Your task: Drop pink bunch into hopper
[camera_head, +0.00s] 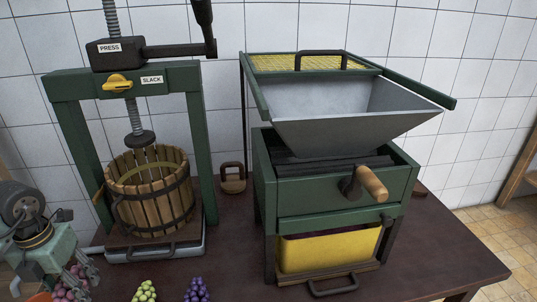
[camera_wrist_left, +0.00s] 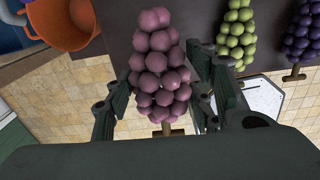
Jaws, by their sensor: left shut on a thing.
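The pink bunch (camera_wrist_left: 157,65) is between the fingers of my left gripper (camera_wrist_left: 163,92), which is shut on it; its short brown stem points toward the palm. In the head view the left gripper (camera_head: 78,272) is at the lower left, with part of the pink bunch (camera_head: 66,293) showing under the fingers. The grey hopper (camera_head: 350,128) sits on top of the green crusher at the right, wide and open at the top, and its visible inside looks empty. The left gripper is well to the left of the hopper and lower. My right gripper is not in view.
A green bunch (camera_head: 145,291) and a dark purple bunch (camera_head: 197,290) lie at the table's front. The press with a slatted basket (camera_head: 150,195) stands between the left gripper and the crusher. A yellow grid lid (camera_head: 300,62) is behind the hopper. An orange bucket (camera_wrist_left: 68,25) shows in the wrist view.

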